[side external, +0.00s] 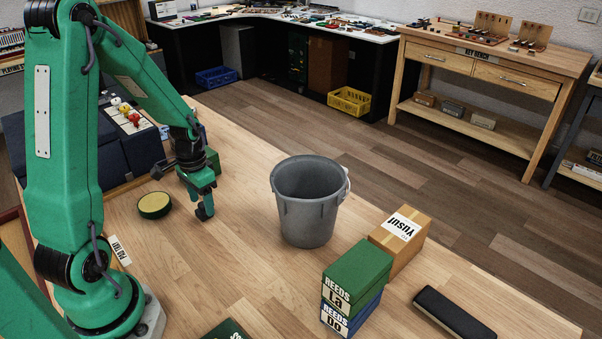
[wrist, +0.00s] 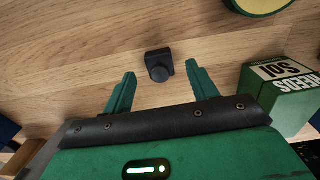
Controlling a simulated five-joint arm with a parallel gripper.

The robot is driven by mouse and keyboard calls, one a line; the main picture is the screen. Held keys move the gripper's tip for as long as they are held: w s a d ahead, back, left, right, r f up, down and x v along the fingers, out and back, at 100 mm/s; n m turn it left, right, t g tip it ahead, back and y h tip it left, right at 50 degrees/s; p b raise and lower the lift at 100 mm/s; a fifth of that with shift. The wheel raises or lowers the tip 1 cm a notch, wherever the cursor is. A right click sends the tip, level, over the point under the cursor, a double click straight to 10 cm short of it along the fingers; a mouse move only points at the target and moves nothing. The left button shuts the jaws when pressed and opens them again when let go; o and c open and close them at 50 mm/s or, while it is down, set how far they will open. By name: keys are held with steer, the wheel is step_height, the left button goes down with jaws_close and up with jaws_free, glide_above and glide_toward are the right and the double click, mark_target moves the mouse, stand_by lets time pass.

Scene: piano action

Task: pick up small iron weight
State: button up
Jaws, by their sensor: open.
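The small iron weight (wrist: 159,65) is a dark, blocky piece with a rounded knob, resting on the wooden tabletop in the wrist view. My gripper (side external: 201,203) is green, points down and is open. In the wrist view its two fingers stand apart on either side of the weight, with the weight near the level of the fingertips. Nothing appears held. In the side view I cannot clearly tell the weight from the dark parts at my fingertips.
A round yellow-topped green tin (side external: 154,205) lies left of my gripper. A green "Reeds Sol" box (wrist: 285,95) stands close by. A grey bucket (side external: 308,205) stands to the right, with stacked reed boxes (side external: 354,280) and a cardboard box (side external: 401,240) beyond it.

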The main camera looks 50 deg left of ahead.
steer(key=shift+f, duration=1.2)
steer(key=c, duration=1.2)
steer(key=shift+c, duration=0.2)
steer(key=shift+r, duration=0.15)
steer(key=shift+r, duration=0.75)
steer(key=r, duration=0.2)
steer(key=shift+d+r, duration=0.3)
steer(key=shift+r, duration=0.1)
steer(key=d+r, duration=0.6)
steer(key=d, duration=0.5)
steer(key=shift+r, duration=0.25)
steer(key=shift+s, duration=0.1)
